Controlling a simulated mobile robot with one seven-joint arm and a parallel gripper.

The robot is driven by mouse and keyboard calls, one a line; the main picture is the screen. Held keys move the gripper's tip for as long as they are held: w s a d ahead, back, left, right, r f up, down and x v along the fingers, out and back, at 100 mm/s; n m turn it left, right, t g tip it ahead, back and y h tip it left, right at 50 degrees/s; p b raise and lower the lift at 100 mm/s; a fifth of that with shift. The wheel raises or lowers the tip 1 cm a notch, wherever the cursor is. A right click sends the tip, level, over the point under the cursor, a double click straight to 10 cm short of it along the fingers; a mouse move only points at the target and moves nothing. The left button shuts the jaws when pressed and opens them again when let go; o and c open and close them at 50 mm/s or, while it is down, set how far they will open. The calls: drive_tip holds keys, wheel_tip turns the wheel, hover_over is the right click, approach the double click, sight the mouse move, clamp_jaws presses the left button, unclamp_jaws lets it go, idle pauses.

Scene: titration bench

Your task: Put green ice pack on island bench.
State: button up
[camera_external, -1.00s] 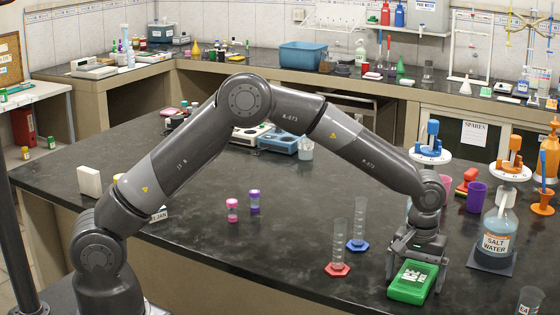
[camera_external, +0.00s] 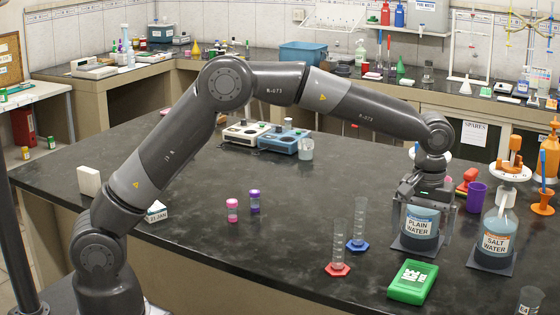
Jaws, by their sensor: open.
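The green ice pack (camera_external: 412,282) lies flat on the dark top of the island bench (camera_external: 290,240), near its front right. It has white lettering and nothing touches it. My gripper (camera_external: 425,215) is open and empty. It is raised above and behind the ice pack, in front of the upper part of the plain water bottle (camera_external: 420,241) in the picture. I cannot tell whether the fingers touch that bottle.
The salt water bottle (camera_external: 496,242) stands right of the plain water bottle. A blue-based cylinder (camera_external: 358,225) and a red-based cylinder (camera_external: 338,252) stand left of the ice pack. A purple cup (camera_external: 476,197) stands behind. The bench's front middle is clear.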

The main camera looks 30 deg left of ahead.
drive_tip(key=w+a+r+t, duration=0.1)
drive_tip(key=a+r, duration=0.4)
drive_tip(key=a, duration=0.6)
drive_tip(key=w+a+r+t, duration=0.1)
drive_tip(key=a+r, duration=0.3)
drive_tip(key=a, duration=0.6)
drive_tip(key=w+a+r+t, duration=0.1)
drive_tip(key=a+r, duration=0.4)
drive_tip(key=a, duration=0.6)
drive_tip(key=s+a+f+t, duration=0.1)
drive_tip(key=s+a+f, duration=0.1)
drive_tip(key=s+a, duration=0.6)
drive_tip(key=s+a+f+t, duration=0.1)
drive_tip(key=s+a, duration=0.7)
drive_tip(key=a, duration=0.7)
drive_tip(key=shift+s+a+f+t, duration=0.25)
drive_tip(key=shift+f+t, duration=0.05)
drive_tip(key=shift+f, duration=0.05)
